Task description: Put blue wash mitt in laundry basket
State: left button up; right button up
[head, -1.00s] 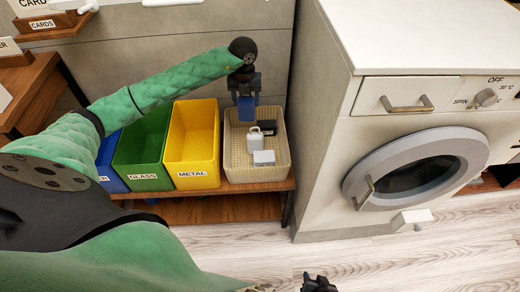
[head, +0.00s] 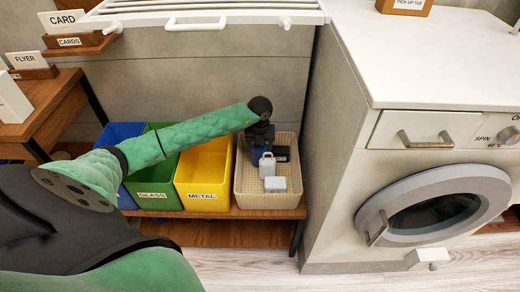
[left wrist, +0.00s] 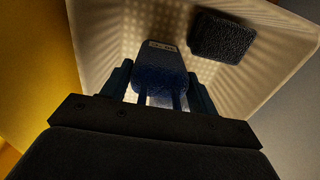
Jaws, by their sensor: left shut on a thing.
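The blue wash mitt (head: 257,156) hangs from my left gripper (head: 261,143), partly hidden by it and by a white bottle in the head view. In the left wrist view the mitt (left wrist: 160,72) sits between the two fingers of my left gripper (left wrist: 160,92), which is shut on it. The laundry basket is taken to be the beige woven basket (head: 268,201) on the low shelf; its pale perforated wall (left wrist: 92,40) surrounds the mitt in the left wrist view. The gripper is low at the basket's opening. Whether the mitt touches the bottom cannot be told. My right gripper is out of view.
In the basket are a white bottle (head: 267,166), a white block (head: 275,184) and a dark item (head: 282,153). Yellow (head: 203,200), green (head: 160,198) and blue bins stand to its left. A washing machine (head: 410,190) stands to the right, a drying rack (head: 200,14) above.

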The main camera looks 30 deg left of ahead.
pick_arm(q)
jog(key=shift+f, duration=0.6)
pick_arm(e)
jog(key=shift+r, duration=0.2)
pick_arm(q)
jog(key=shift+f, duration=0.1)
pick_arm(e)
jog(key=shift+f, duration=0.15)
pick_arm(q)
jog(key=o, duration=1)
jog(key=shift+c, duration=0.2)
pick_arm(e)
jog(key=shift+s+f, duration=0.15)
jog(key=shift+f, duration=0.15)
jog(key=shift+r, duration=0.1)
pick_arm(q)
jog(key=shift+r, duration=0.25)
notch_tip(320, 180, up, 2)
jog(key=shift+r, duration=0.2)
notch_tip(320, 180, up, 8)
jog(key=shift+r+b, duration=0.2)
jog(key=shift+b, duration=0.15)
jog(key=shift+r, duration=0.5)
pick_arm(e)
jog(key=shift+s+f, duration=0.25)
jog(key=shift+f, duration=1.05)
